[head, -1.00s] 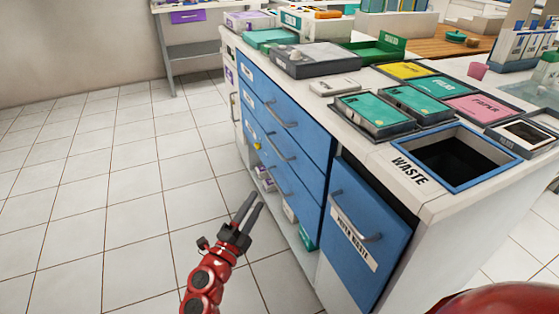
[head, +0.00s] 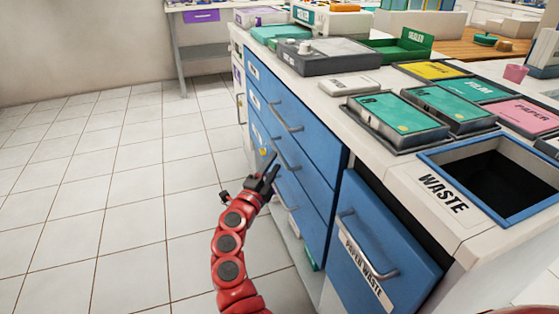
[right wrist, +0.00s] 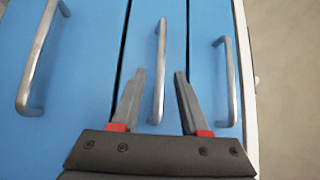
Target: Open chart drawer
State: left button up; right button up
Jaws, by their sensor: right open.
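A white counter unit has a stack of blue drawers with silver bar handles. They are the top drawer (head: 290,107), the middle drawer (head: 300,166) and the bottom drawer (head: 300,205). Their small labels are too small to read, so I cannot tell which is the chart drawer. All look closed. My right gripper (head: 269,163) is open in front of the middle drawer. In the right wrist view, my right gripper (right wrist: 157,88) has the middle handle (right wrist: 158,65) lying between its open fingers, without a visible grip. My left gripper is out of view.
A blue paper waste bin front (head: 375,255) stands tilted out beside the drawers. The countertop holds teal trays (head: 400,122), a grey device (head: 325,58) and a waste opening (head: 500,175). The tiled floor (head: 110,190) at left is clear.

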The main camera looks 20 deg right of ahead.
aim_at(279, 156)
jog(key=shift+b+x, duration=0.45)
jog(key=shift+x, duration=1.8)
grip_shut()
jog(key=shift+f, duration=0.1)
